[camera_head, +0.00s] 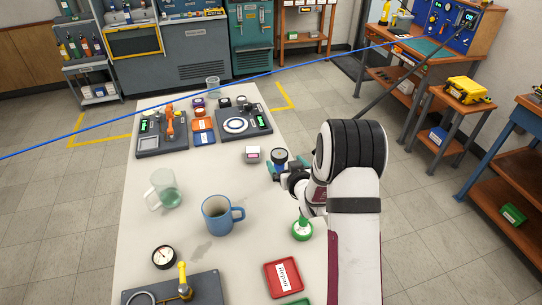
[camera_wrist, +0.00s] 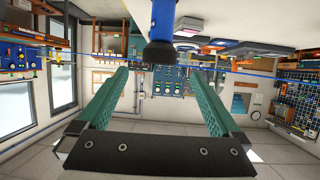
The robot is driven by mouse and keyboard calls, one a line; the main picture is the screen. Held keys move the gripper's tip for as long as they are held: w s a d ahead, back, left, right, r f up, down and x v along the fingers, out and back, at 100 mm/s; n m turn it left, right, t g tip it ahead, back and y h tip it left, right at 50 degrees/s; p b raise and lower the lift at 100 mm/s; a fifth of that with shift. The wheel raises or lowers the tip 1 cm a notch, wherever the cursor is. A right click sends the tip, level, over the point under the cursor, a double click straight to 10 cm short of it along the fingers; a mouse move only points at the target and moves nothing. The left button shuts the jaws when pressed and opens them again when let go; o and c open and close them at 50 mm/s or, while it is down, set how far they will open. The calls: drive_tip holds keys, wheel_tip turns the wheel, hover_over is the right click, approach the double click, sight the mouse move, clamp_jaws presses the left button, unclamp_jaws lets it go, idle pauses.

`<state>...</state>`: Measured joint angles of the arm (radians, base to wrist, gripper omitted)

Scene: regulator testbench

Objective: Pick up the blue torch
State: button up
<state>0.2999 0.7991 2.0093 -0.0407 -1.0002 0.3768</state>
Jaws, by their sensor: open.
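The blue torch (camera_head: 279,157) stands upright on the white table, at the right edge in the head view. Its dark round end faces up. In the wrist view the torch (camera_wrist: 160,30) hangs from the top edge, because that picture is upside down, and its wide end lies in line with the gap between my fingers. My gripper (camera_head: 284,169) is low beside the torch, with its teal fingers spread. In the wrist view my gripper (camera_wrist: 159,75) is open and empty. I cannot tell how far the torch reaches between the fingers.
A white and pink box (camera_head: 252,155) stands left of the torch. A red tray (camera_head: 284,279) lies at the front. Test panels (camera_head: 240,121) fill the far end.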

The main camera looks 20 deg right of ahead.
sight(277, 153)
drive_tip(key=x, duration=1.1)
drive_tip(key=shift+f, duration=0.35)
clamp_jaws()
